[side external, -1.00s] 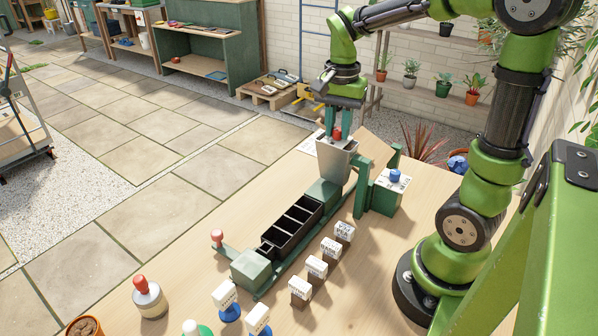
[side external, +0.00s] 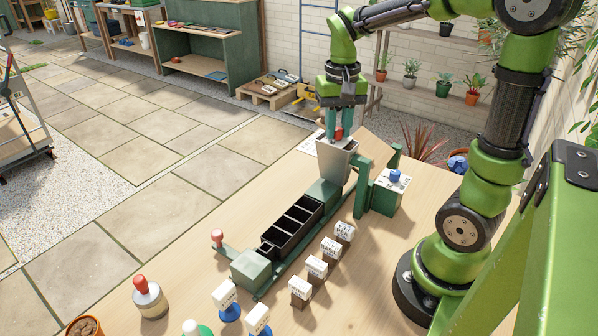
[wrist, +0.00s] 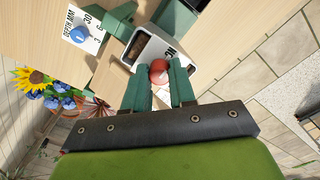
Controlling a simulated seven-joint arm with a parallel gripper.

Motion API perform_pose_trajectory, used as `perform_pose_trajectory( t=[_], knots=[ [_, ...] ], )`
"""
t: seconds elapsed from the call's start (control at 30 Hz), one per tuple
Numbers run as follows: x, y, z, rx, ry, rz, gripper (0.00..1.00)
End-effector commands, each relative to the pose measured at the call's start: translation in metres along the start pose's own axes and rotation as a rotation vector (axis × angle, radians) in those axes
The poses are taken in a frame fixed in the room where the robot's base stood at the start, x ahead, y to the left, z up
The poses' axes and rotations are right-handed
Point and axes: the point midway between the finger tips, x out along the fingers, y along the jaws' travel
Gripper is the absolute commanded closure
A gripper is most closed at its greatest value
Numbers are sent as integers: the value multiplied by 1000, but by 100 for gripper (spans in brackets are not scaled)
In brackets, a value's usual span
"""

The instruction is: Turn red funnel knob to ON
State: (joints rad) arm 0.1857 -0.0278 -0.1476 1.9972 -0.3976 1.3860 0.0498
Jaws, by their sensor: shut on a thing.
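The red funnel knob (side external: 338,133) sits at the top of the grey metal funnel (side external: 337,163). My gripper (side external: 337,134) comes down from above and is shut on the knob. In the wrist view the round red knob (wrist: 158,73) lies between the two green fingertips (wrist: 160,78). The funnel's open mouth and a white label plate (wrist: 171,53) show just beyond it. The lettering there is partly covered, so the knob's setting cannot be read.
A green box with a blue knob (side external: 395,176) stands right of the funnel. A black compartment tray (side external: 290,228) lies on the green rail in front. Several labelled blocks (side external: 317,268) stand along the rail. A red-topped stamp (side external: 149,297) is at the front left.

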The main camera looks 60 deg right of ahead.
Motion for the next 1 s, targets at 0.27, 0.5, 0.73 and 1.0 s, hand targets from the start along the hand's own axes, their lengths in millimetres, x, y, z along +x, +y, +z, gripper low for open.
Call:
perform_pose_trajectory(
  t=[0.27, 0.5, 0.73, 1.0],
  knots=[
    [-2, 0, 0, -5, 2, -1, 100],
    [-1, 0, 0, -5, 2, -1, 60],
    [-1, 0, 0, -5, 1, 0, 49],
    [-13, 0, -1, -5, 4, -1, 49]
  ],
)
